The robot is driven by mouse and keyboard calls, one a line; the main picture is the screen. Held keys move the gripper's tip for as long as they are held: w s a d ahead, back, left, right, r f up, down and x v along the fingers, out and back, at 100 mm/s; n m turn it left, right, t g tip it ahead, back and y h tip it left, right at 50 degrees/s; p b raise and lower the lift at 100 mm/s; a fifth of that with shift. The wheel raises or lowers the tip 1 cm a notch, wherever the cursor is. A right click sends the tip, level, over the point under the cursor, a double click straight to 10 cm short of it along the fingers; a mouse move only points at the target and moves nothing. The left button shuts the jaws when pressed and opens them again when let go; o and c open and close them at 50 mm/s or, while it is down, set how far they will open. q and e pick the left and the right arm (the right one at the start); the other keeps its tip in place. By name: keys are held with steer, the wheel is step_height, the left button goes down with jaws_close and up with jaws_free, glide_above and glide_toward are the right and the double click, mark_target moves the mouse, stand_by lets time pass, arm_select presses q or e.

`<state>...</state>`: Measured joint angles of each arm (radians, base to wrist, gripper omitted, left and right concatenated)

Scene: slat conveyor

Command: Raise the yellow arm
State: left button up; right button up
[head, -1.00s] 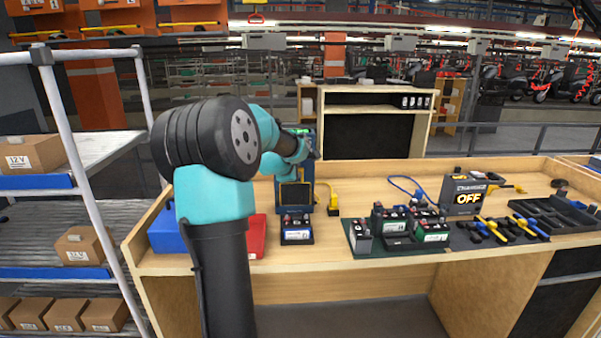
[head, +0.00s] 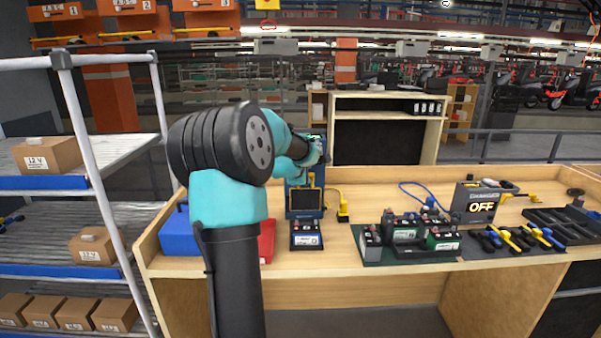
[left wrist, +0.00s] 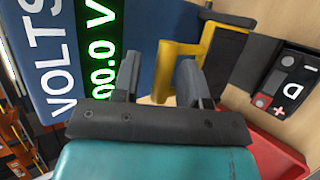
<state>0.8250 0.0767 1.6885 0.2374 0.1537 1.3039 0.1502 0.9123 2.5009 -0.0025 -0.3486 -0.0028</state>
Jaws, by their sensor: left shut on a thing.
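The blue tester (head: 290,206) stands on the bench, with a black panel on its lower front. Its yellow arm (head: 312,182) shows just below my left gripper (head: 316,158), at the tester's front. In the left wrist view the yellow arm (left wrist: 205,48) is at the fingertips of my left gripper (left wrist: 157,80), which is shut on it; the exact contact is partly hidden by the fingers. Beside it, the tester's green display (left wrist: 97,60) reads about 00.0 V, next to the word VOLTS. My right gripper is not in view.
A battery (head: 306,236) stands in front of the tester. A red bin (head: 267,241) and a blue bin (head: 180,232) are to its left. Several batteries on a green mat (head: 377,260), a box reading OFF (head: 474,200) and tools are to the right.

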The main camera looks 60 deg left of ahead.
arm_select(q)
steer(key=shift+a+f, duration=0.1)
steer(key=shift+f, duration=0.15)
steer(key=v, duration=1.7)
steer(key=shift+s+r, duration=0.15)
steer(key=shift+r, duration=0.2)
